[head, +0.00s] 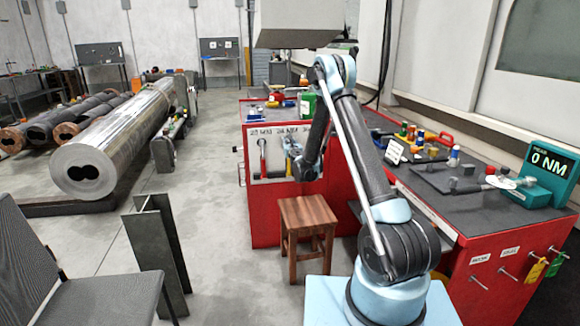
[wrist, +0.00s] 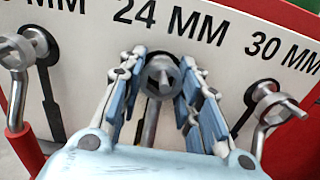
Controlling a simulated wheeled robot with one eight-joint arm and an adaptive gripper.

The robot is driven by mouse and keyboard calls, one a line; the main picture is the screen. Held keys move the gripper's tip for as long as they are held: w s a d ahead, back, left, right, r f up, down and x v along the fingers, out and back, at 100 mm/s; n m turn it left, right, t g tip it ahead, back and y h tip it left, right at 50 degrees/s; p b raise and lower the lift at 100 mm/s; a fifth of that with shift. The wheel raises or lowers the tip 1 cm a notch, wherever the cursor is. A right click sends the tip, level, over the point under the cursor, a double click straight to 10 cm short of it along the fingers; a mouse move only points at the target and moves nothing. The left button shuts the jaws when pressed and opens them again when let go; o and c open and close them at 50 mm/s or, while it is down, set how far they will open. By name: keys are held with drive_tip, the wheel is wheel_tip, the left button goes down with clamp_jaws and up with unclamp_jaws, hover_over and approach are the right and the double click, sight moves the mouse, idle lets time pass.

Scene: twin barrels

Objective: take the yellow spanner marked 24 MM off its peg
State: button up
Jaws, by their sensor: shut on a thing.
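The spanner under the 24 MM label has a grey ring end (wrist: 160,72) at the top middle of the wrist view. In the head view my gripper (head: 292,146) is at the board on the red cabinet's front; the spanner is mostly hidden there.
A red-handled spanner (wrist: 18,130) hangs on the left; another spanner (wrist: 270,112) hangs under 30 MM on the right. A wooden stool (head: 307,215) stands below the board. The red bench (head: 480,250) is to the right. Open floor (head: 220,200) lies to the left.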

drive_tip(key=shift+s, duration=0.15)
drive_tip(key=shift+s+d+r, duration=0.15)
drive_tip(key=shift+s, duration=0.4)
drive_tip(key=shift+s+d+r, duration=0.2)
drive_tip(key=shift+s, duration=0.4)
drive_tip(key=shift+s+d+r, duration=0.15)
drive_tip(key=shift+s, duration=0.4)
drive_tip(key=shift+s, duration=0.1)
drive_tip(key=v, duration=0.6)
drive_tip(key=shift+s+d, duration=0.15)
drive_tip(key=shift+s, duration=0.2)
